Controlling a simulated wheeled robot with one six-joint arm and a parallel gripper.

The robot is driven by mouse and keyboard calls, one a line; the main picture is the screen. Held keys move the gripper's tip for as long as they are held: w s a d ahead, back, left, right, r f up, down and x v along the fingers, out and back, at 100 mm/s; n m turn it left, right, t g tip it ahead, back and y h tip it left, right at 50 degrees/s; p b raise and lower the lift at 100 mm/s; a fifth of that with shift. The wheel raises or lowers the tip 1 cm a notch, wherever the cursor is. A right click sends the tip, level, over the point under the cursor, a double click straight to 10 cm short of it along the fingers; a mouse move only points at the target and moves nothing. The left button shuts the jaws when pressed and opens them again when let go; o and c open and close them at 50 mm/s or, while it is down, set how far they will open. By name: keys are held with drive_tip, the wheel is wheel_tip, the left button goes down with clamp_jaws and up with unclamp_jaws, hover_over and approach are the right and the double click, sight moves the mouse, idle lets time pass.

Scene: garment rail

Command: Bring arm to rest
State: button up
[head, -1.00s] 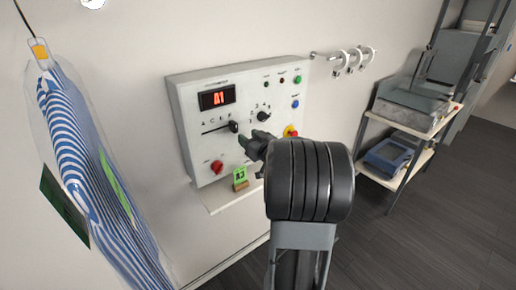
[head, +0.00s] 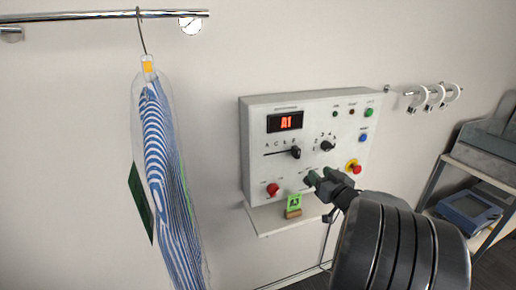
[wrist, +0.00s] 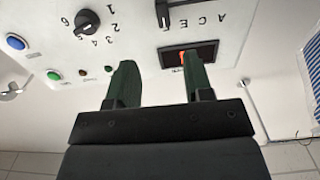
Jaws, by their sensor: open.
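My gripper (head: 316,180) is at the end of my dark arm, in front of the lower part of the white control panel (head: 256,150) in the head view. In the wrist view my gripper (wrist: 160,85) shows two green fingers apart with nothing between them. The panel appears upside down there, with its display (wrist: 189,54) and numbered knob (wrist: 87,22) beyond the fingertips. I cannot tell whether a finger touches the panel. The display reads A1 in the head view.
A bagged blue-striped garment (head: 168,170) hangs from a chrome rail (head: 90,16) at the left. A green A3 tag (head: 294,202) stands on the small shelf (head: 268,222) below the panel. White rings (head: 437,96) hang on a peg at right, above a shelf unit (head: 480,168).

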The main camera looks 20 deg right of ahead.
drive_tip(key=s+d+f+m+g+h, duration=0.4)
drive_tip(key=d+f+g+h, duration=0.2)
drive_tip(key=f+g, duration=0.1)
drive_tip(key=s+a+f+g, duration=0.2)
drive_tip(key=s+a+g, duration=0.1)
drive_tip(key=a+g, duration=0.1)
drive_tip(key=s+a+r+n+g+y, duration=0.1)
drive_tip(key=s+a+n+y, duration=0.1)
drive_tip(key=a, duration=1.1)
drive_tip(key=s+a+r+n+g+y, duration=0.1)
drive_tip(key=s+a+y, duration=0.3)
drive_tip(key=a, duration=1)
drive_tip(key=shift+a+r+n+g+y, duration=0.25)
drive_tip(key=shift+n+y, duration=0.25)
drive_tip(key=shift+n, duration=0.3)
drive_tip(key=shift+c, duration=0.4)
